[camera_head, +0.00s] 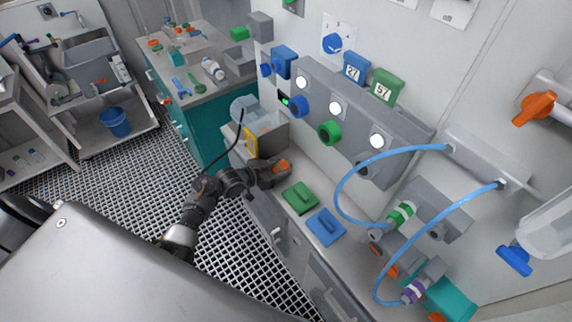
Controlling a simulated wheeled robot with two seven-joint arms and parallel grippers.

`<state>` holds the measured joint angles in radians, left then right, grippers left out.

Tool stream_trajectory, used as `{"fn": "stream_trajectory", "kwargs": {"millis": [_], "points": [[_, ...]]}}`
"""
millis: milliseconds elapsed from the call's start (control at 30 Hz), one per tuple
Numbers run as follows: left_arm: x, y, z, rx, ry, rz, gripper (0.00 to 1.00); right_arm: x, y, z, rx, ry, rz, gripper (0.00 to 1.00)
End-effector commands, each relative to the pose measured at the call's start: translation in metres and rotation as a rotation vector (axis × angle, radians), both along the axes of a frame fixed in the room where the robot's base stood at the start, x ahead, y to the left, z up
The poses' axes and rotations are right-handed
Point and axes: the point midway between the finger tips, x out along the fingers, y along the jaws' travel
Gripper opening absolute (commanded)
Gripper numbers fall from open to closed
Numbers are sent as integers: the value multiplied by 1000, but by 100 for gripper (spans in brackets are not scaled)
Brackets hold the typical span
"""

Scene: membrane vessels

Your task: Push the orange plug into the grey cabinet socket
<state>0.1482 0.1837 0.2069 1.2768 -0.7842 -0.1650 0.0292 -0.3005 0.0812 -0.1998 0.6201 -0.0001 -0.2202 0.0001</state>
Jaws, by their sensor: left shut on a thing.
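My left gripper (272,172) reaches in over the left end of the grey counter, in front of the clear-walled box. It is shut on the small orange plug (282,166), which shows at its fingertips; the dark fingers hide part of it. A long grey cabinet (318,104) with round white dials and coloured knobs is on the wall behind, to the right of the gripper. A dark round opening (364,169) shows low on its right part; I cannot tell whether this is the socket. The plug is apart from this cabinet. My right gripper is not in view.
A green block (300,198) and a blue block (326,227) lie on the counter right of the gripper. Blue hoses (349,180) loop over fittings farther right. The clear box (262,122) stands behind the gripper. A teal bench (205,125) is at the back left.

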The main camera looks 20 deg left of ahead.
Motion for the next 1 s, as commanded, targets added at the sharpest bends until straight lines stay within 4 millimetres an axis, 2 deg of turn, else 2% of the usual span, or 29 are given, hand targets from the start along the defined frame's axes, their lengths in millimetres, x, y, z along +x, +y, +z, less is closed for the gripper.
{"fn": "stream_trajectory", "kwargs": {"millis": [33,100,1000], "points": [[0,0,0,0,0,0,16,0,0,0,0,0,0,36],[0,0,0,0,0,0,8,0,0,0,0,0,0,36],[-28,16,-3,0,4,1,8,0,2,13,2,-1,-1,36]]}}
